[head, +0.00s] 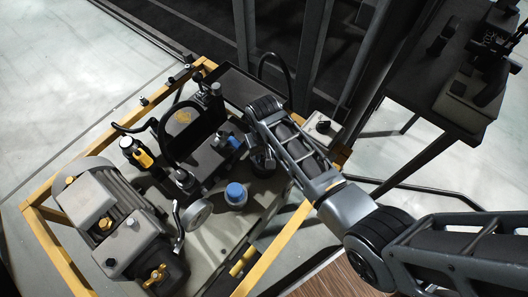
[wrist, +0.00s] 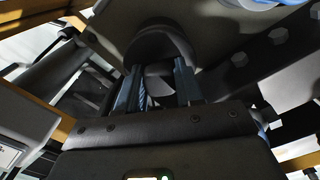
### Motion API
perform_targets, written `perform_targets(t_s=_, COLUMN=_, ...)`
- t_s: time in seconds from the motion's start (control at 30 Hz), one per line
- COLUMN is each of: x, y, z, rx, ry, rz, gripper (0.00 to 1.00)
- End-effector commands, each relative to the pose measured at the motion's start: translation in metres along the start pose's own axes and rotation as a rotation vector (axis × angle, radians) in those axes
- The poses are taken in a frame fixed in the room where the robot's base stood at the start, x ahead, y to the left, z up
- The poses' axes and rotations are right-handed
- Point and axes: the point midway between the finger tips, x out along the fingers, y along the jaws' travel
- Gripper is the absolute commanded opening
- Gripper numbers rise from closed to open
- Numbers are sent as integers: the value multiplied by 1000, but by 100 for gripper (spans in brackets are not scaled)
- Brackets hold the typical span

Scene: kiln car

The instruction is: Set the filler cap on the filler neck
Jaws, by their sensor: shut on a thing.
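My gripper (head: 262,164) is at the right part of the kiln car, just inside its yellow frame. In the wrist view its two fingers (wrist: 158,84) are closed on a dark round piece, which I take to be the filler cap (wrist: 160,44). Most of the cap is in shadow, and in the head view it cannot be made out against the gripper. I cannot tell for certain which fitting is the filler neck. A dark upright stub (head: 183,178) stands left of my gripper, near the black tank; the cap is apart from it.
A blue-topped pot (head: 236,195) stands close below-left of my gripper. A blue fitting (head: 232,141) is just to its left. A grey motor unit (head: 105,215) fills the lower left. The yellow frame (head: 65,250) rings the car. A dark bench (head: 430,85) stands upper right.

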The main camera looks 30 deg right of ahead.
Motion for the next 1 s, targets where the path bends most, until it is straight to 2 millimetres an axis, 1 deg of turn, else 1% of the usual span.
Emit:
perform_targets(t_s=0.47, x=0, y=0, z=0, rx=0, ry=-1, rz=0, gripper=5)
perform_targets(t_s=1.0, x=6, y=0, z=0, rx=0, ry=-1, rz=0, gripper=5)
